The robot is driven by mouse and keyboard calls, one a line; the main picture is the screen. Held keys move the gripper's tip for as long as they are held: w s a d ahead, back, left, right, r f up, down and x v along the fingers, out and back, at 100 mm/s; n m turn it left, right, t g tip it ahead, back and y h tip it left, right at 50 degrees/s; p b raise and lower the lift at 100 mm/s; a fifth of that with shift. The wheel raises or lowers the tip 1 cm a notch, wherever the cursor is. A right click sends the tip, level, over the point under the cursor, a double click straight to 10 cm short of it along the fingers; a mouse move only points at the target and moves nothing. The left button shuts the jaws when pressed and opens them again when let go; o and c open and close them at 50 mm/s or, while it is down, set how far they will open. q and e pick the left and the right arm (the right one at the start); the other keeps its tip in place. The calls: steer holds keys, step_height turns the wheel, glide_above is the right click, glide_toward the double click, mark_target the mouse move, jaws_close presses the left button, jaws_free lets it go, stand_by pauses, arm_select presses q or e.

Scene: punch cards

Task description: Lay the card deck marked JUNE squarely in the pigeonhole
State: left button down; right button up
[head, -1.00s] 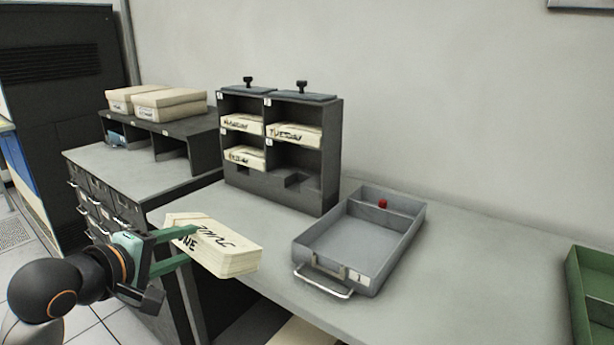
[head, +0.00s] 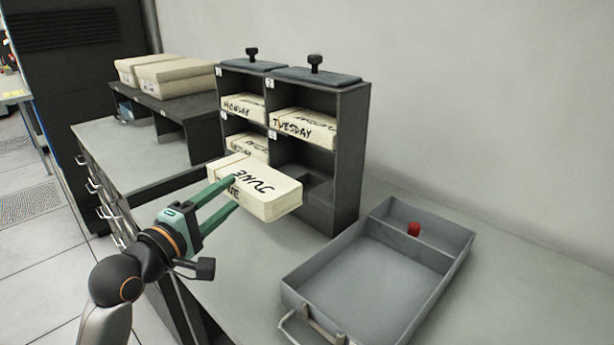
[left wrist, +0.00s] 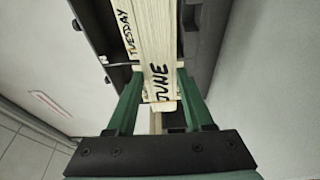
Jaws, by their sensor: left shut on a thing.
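The cream card deck marked JUNE (head: 262,190) is held level in my left gripper (head: 226,196), which is shut on its near left end. The deck is in front of the dark pigeonhole rack (head: 347,150), apart from it in the head view, and hides part of the lower left cell. The lower right cell (head: 305,165) shows empty. The MONDAY deck (head: 243,107) and TUESDAY deck (head: 303,126) lie in the upper cells, and another deck (head: 248,147) in the lower left cell. The left wrist view shows the JUNE deck (left wrist: 160,85) between the green fingers. My right gripper is not in view.
A grey metal tray (head: 455,250) with a small red object (head: 413,229) sits on the bench to the right. Two cream boxes (head: 175,79) stand on a dark shelf at the back left. The bench in front of the rack has free room.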

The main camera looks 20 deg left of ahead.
mark_target(269, 194)
arm_select(q)
steer(key=w+d+f, duration=0.1)
steer(key=w+d, duration=0.1)
steer(key=w, duration=0.5)
steer(key=w+d+f+b, duration=0.1)
steer(key=w+d+f, duration=0.1)
steer(key=w, duration=0.6)
steer(key=shift+w+d, duration=0.25)
steer(key=shift+d, duration=0.5)
steer(key=shift+f, duration=0.2)
steer(key=shift+c, duration=1.4)
jaws_free()
steer(key=shift+f, duration=0.15)
steer(key=s, duration=1.2)
steer(key=shift+a+p, duration=0.25)
steer(key=shift+p, duration=0.05)
